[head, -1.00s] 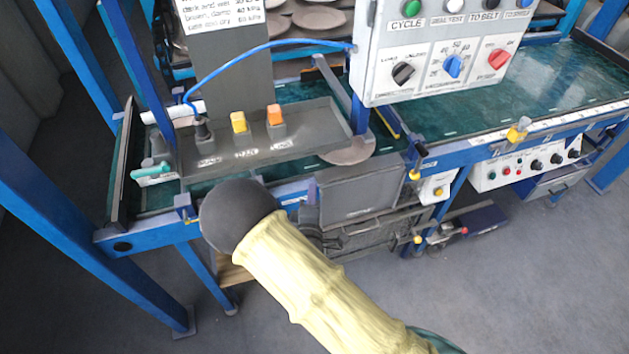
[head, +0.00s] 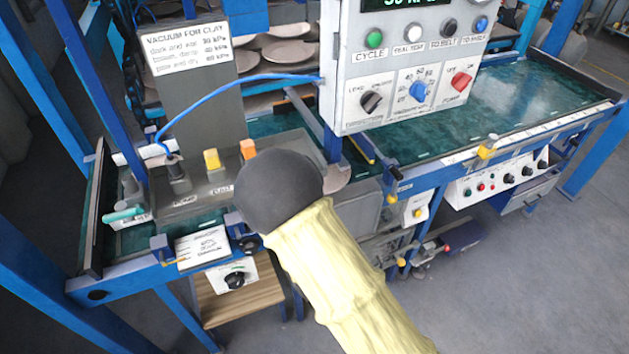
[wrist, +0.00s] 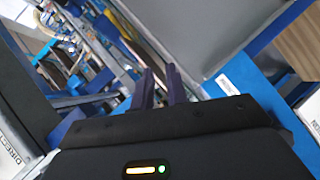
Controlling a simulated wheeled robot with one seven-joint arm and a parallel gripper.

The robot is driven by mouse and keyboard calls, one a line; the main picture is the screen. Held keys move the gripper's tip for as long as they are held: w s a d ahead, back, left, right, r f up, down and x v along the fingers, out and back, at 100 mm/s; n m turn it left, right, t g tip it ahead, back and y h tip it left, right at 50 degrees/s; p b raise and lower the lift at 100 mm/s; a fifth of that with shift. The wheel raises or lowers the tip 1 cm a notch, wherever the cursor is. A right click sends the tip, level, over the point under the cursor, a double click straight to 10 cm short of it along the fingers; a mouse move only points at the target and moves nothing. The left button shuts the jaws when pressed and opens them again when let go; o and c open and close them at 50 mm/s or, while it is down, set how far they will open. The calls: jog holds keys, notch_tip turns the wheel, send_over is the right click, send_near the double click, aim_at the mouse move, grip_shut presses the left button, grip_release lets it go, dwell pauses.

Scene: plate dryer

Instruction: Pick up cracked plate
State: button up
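The plate cannot be made out in the wrist view.
Several plates (head: 291,50) lie on a rack at the back. A control panel (head: 405,70) hangs over the green belt (head: 520,90). A grey sign board (head: 195,85) and blue hose (head: 240,78) stand at left. Blue posts flank the left side; floor is clear at lower right.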

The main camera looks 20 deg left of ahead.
jog(key=d+r+m+g+h, duration=0.1)
jog(key=d+r+m+g, duration=0.2)
jog(key=d, duration=0.4)
jog(key=d+r+m+g, duration=0.2)
jog(key=d+m+g, duration=0.1)
jog(key=d+m, duration=0.25)
jog(key=s+d+r+m+g, duration=0.2)
jog(key=s+d+r+m, duration=0.1)
jog(key=s+d, duration=0.3)
jog(key=s+d+r+m+g+h, duration=0.1)
jog(key=s+d+r+m+g, duration=0.2)
jog(key=s+d, duration=0.3)
jog(key=d, duration=0.4)
jog(key=shift+s+r, duration=0.25)
jog(key=shift+r, duration=0.15)
jog(key=shift+m, duration=0.25)
